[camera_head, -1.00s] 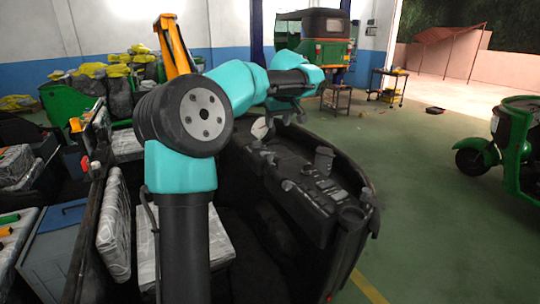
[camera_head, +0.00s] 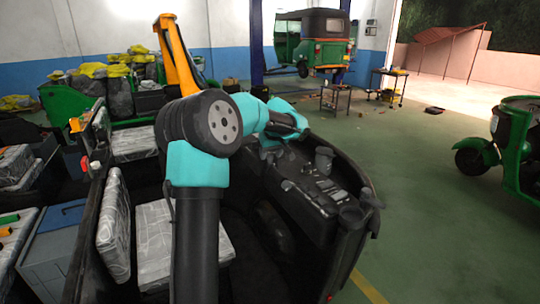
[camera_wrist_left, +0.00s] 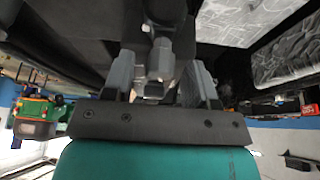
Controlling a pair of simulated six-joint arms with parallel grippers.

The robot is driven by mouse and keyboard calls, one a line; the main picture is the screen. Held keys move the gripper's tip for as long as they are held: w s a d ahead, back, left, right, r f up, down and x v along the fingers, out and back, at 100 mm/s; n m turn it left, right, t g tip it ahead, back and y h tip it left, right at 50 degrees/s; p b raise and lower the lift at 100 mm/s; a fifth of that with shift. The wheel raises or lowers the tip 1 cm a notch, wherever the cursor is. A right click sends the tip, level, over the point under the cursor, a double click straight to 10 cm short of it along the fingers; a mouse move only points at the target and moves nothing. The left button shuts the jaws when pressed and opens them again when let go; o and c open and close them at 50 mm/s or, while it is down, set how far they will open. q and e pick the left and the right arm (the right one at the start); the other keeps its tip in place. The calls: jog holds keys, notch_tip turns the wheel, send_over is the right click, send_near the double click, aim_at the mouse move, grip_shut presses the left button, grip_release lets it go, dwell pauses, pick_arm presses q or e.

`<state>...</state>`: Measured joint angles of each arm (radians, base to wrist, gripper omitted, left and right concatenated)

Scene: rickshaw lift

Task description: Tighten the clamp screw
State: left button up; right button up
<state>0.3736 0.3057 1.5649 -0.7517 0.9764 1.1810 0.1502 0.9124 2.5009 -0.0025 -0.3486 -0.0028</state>
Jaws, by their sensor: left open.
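In the left wrist view, a grey metal fitting (camera_wrist_left: 160,60), with a block and a narrower stem, stands between the two fingers of my left gripper (camera_wrist_left: 162,70). It looks like the clamp part, but I cannot tell which piece is the screw. The fingers are apart, one on each side, and I see no clear contact. In the head view my left gripper (camera_head: 273,145) is low at the far left end of the black dashboard (camera_head: 305,185), mostly hidden by my own wrist. The clamp is hidden there. My right gripper is in neither view.
The open black rickshaw cab has wrapped seats (camera_head: 165,240) on its left side. A green rickshaw (camera_head: 312,42) stands raised at the back. Another green vehicle (camera_head: 515,145) is at the right. The green floor between them is mostly clear.

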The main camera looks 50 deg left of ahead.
pick_arm(q)
jog(key=shift+a+f, duration=0.2)
jog(key=shift+f, duration=0.25)
jog(key=c, duration=0.9)
